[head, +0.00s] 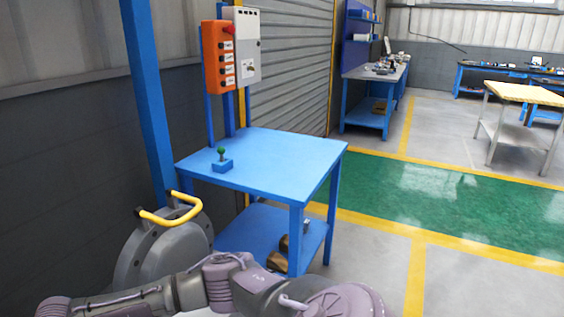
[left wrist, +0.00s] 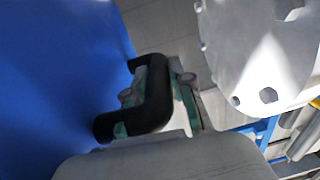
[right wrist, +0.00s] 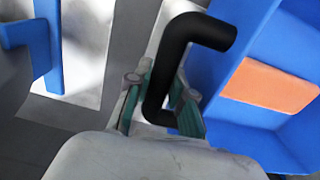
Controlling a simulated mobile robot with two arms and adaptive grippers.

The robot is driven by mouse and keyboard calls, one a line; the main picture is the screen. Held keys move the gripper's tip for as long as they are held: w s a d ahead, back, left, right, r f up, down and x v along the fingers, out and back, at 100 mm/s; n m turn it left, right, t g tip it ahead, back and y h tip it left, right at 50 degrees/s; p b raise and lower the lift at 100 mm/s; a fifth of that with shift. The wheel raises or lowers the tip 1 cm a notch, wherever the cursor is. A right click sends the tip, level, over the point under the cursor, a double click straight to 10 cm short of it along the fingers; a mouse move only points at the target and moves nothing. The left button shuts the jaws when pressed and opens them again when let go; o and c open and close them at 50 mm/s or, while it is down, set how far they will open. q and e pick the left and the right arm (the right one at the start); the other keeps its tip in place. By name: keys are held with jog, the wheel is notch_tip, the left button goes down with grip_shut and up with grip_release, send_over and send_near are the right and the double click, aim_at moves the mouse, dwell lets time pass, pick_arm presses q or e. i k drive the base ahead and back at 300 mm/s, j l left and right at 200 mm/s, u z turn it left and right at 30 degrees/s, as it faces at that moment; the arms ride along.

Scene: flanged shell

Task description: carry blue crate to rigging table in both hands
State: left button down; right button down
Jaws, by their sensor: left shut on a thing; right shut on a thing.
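The blue crate shows only in part: a plain blue wall (left wrist: 60,80) in the left wrist view, and blue walls (right wrist: 245,40) with an orange panel (right wrist: 270,86) in the right wrist view. My left gripper (left wrist: 158,95) is shut around one black handle (left wrist: 150,112). My right gripper (right wrist: 162,95) is shut around another black handle (right wrist: 195,30). The head view shows neither the crate nor my fingertips. A blue table (head: 275,155) stands ahead in the head view, but I cannot tell whether it is the rigging table.
A small blue box with a green knob (head: 222,163) is on the blue table. A grey flanged shell (head: 165,250) with a yellow handle (head: 172,214) stands beside its near left side. A wooden-topped table (head: 525,93) is at far right. Green and grey floor to the right is clear.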

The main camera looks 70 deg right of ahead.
aim_at(284, 156)
jog(key=k+j+u, duration=0.1)
jog(key=k+u, duration=0.2)
jog(key=k, duration=0.25)
jog(key=u, duration=1.25)
jog(key=k+l+u, duration=0.55)
jog(key=k+l, duration=0.15)
jog(key=k, duration=0.2)
jog(key=k+l, duration=0.15)
jog(key=k, duration=0.25)
jog(key=k+l, duration=0.1)
jog(key=k, duration=1.5)
jog(key=k+z, duration=0.25)
jog(key=k+l+z, duration=0.25)
jog(key=k, duration=0.2)
jog(key=z, duration=1.75)
